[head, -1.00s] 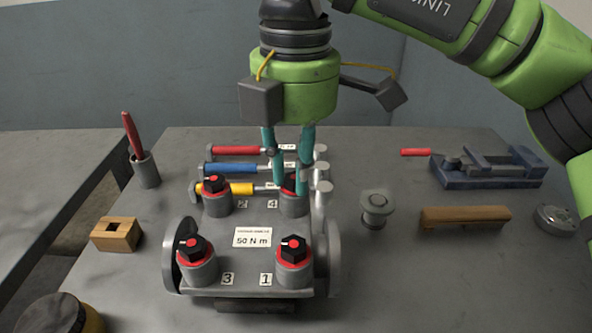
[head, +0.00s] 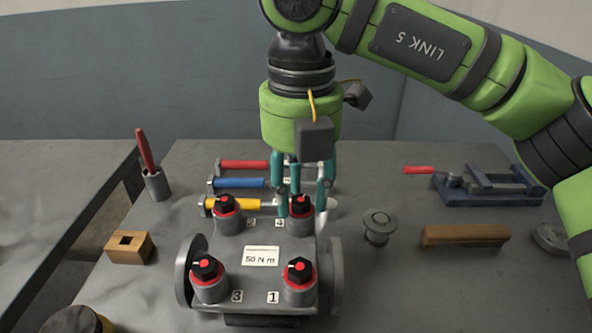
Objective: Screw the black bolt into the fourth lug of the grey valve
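The grey valve (head: 215,302) lies at the front of the bench, with four numbered lugs. The fourth lug (head: 300,224) is at its back right and holds a black bolt (head: 300,205) with a red mark on its head and a red ring beneath. My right gripper (head: 303,207) points down over this bolt, with teal fingers at either side of the head. A gap shows beside the head, so the fingers look open. Contact behind the bolt is hidden. My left gripper is out of view.
Black-headed bolts stand in lugs 1 (head: 298,270), 2 (head: 227,207) and 3 (head: 208,269). Torque wrenches with red, blue and yellow (head: 230,206) handles lie behind the valve. A flanged grey piece (head: 378,228), wooden bar (head: 465,235) and blue vise (head: 487,186) stand right.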

